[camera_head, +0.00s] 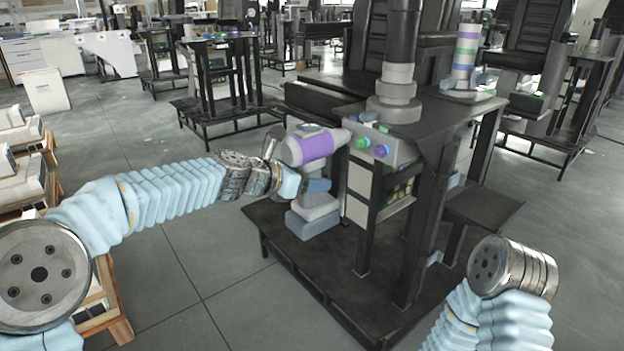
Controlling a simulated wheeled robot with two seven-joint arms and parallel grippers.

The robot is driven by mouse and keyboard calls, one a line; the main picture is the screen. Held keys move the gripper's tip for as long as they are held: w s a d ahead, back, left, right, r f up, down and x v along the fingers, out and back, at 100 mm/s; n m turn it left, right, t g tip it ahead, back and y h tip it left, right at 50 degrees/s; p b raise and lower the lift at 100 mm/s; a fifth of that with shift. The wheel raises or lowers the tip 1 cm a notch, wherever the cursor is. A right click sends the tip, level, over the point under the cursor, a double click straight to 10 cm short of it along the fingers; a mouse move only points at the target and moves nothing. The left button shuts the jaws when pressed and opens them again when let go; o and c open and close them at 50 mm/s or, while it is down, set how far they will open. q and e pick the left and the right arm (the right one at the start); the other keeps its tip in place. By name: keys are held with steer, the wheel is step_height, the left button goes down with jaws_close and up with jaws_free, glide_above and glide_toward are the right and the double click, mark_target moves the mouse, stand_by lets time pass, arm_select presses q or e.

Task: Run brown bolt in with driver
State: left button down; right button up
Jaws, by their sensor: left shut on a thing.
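The driver (313,147) has a white and purple body and a blue-grey handle and base. My left gripper (288,181) is shut on the driver's handle, left of the grey panel (402,152). The driver is roughly level, its nose pointing right at the panel's left part. A green bolt head (362,142) and a purple bolt head (381,151) show on the panel, right of the nose. I see no brown bolt; the nose covers the panel's left end. I cannot tell if the nose touches anything. My right gripper is out of view; only its arm shows at lower right.
The panel sits on a dark lift column frame (365,220) with a low platform (345,290). A dark side shelf (484,207) juts out at right. Wooden racks with pale parts (18,165) stand at far left. The floor left of the platform is clear.

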arm_select(q)
steer(key=shift+w+d+r+p, duration=0.2)
steer(key=shift+d+p, duration=0.1)
steer(key=shift+p, duration=0.8)
stand_by(1.7)
steer(key=shift+f, duration=0.1)
steer(key=shift+s+a+b, duration=0.5)
steer(key=shift+s+a, duration=0.15)
steer(key=shift+a, duration=0.25)
steer(key=shift+s+a+b, duration=0.35)
steer(key=shift+s+a, duration=0.45)
steer(key=shift+a, duration=0.3)
steer(key=s+a, duration=0.1)
steer(key=s+a+b, duration=0.1)
steer(key=a, duration=0.1)
steer(key=shift+s+a, duration=0.15)
steer(key=shift+s, duration=0.05)
